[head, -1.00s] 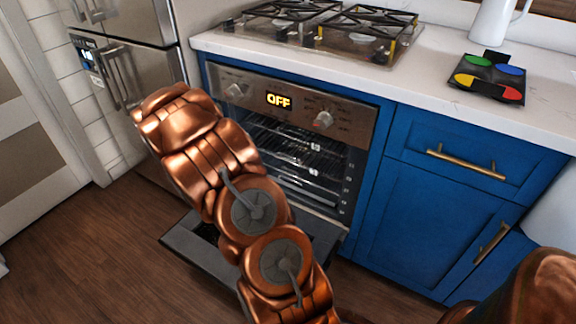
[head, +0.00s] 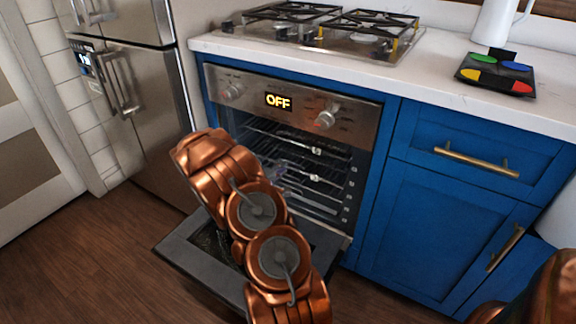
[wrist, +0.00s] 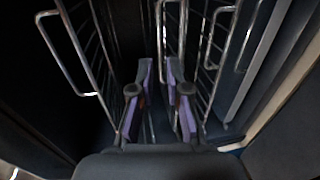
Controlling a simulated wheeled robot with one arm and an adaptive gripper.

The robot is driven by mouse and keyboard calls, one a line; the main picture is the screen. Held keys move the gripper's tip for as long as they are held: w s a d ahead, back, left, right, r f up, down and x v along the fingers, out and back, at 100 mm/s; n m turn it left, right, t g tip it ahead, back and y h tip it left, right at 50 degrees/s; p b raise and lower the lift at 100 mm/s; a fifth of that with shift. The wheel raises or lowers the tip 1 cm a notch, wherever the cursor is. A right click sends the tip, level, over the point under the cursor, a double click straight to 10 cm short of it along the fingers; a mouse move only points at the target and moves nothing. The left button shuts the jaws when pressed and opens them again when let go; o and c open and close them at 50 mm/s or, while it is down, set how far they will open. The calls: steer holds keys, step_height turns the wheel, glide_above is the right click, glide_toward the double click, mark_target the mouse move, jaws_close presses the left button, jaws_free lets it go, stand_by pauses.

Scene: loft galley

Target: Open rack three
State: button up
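The oven (head: 290,105) stands with its door (head: 205,265) folded down. Several wire racks (head: 318,179) sit inside it one above another; I cannot tell which is rack three. In the wrist view the racks look turned upright: one rack's front loop (wrist: 62,52) is to the left, another's (wrist: 159,30) lies just past the fingertips, and more wires are to the right. Contact is unclear.
The oven display (head: 278,101) reads OFF. A steel fridge (head: 135,110) stands to the left and blue cabinets (head: 440,225) to the right. A gas hob (head: 335,35) and a pad with coloured discs (head: 497,75) are on the counter. The wood floor at left is clear.

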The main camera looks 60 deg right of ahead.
steer(key=shift+w+d+f+b, duration=0.1)
steer(key=shift+d+f+b, duration=0.15)
steer(key=shift+d, duration=1)
steer(key=shift+d+f+b, duration=0.2)
steer(key=shift+d+f, duration=0.05)
steer(key=shift+d, duration=0.95)
steer(key=shift+c, duration=0.2)
jaws_close()
